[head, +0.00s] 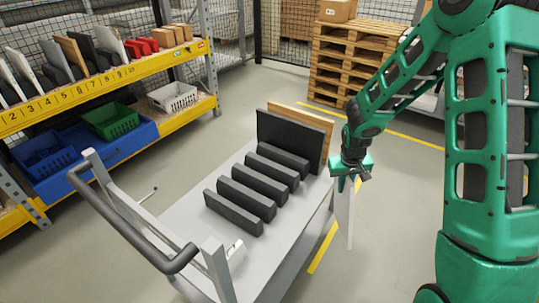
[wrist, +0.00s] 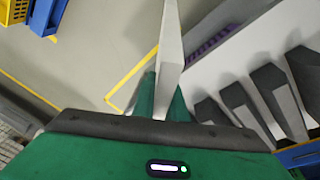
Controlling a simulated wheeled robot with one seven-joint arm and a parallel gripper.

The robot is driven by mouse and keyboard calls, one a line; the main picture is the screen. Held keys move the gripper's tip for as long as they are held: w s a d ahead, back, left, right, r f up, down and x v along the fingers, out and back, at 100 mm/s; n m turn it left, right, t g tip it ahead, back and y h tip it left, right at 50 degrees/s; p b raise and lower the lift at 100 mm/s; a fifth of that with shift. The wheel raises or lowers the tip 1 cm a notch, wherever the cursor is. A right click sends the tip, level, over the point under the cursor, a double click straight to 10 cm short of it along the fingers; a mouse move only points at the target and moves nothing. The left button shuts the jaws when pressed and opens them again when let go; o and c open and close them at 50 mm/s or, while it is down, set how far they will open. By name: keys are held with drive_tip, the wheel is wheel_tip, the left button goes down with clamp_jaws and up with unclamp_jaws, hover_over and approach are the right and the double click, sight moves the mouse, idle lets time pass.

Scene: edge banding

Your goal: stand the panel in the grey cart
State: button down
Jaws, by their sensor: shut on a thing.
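My gripper (head: 351,176) is shut on a white panel (head: 345,217), which hangs upright beneath it, close to the right side of the grey cart (head: 196,220). In the wrist view the panel (wrist: 170,45) shows edge-on between the two green fingers (wrist: 161,100). The cart has several black divider blocks (head: 246,197) in a row on its grey deck, with slots between them. A dark panel (head: 290,139) and a wood-coloured panel (head: 303,118) stand at the row's far end. The dividers also show at the right of the wrist view (wrist: 275,95).
The cart's tubular handle (head: 120,220) rises at the near left. A yellow shelf rack (head: 95,90) with numbered panels, red blocks and bins stands at the left. Stacked pallets (head: 345,62) stand behind. Open floor with yellow lines (head: 322,250) lies right of the cart.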

drive_tip(key=shift+w+d+r, duration=0.1)
drive_tip(key=w+d+r+m+g+y, duration=0.1)
drive_tip(key=w+d+r+m+g, duration=0.3)
drive_tip(key=w+d+r+m, duration=0.4)
drive_tip(key=w+a+r+m+t+y, duration=0.2)
drive_tip(key=a+r+m+y, duration=0.2)
drive_tip(key=a+m, duration=0.35)
drive_tip(key=w+a+r+m+t+y, duration=0.3)
drive_tip(key=a+r+m+y, duration=0.15)
drive_tip(key=a+m, duration=0.3)
drive_tip(key=s+a+f+m+t+y, duration=0.1)
drive_tip(key=s+a+f+t, duration=0.25)
drive_tip(key=a, duration=0.55)
drive_tip(key=s+a+f+m+t+y, duration=0.15)
drive_tip(key=a+f, duration=0.25)
drive_tip(key=a, duration=0.5)
drive_tip(key=shift+s+a+f, duration=0.1)
drive_tip(key=shift+s+f, duration=0.05)
drive_tip(key=shift+f, duration=2.15)
drive_tip(key=shift+s+a+f, duration=0.1)
drive_tip(key=shift+s+f, duration=0.05)
drive_tip(key=shift+f, duration=2.1)
drive_tip(key=shift+s+f, duration=0.15)
drive_tip(key=shift+f, duration=2.15)
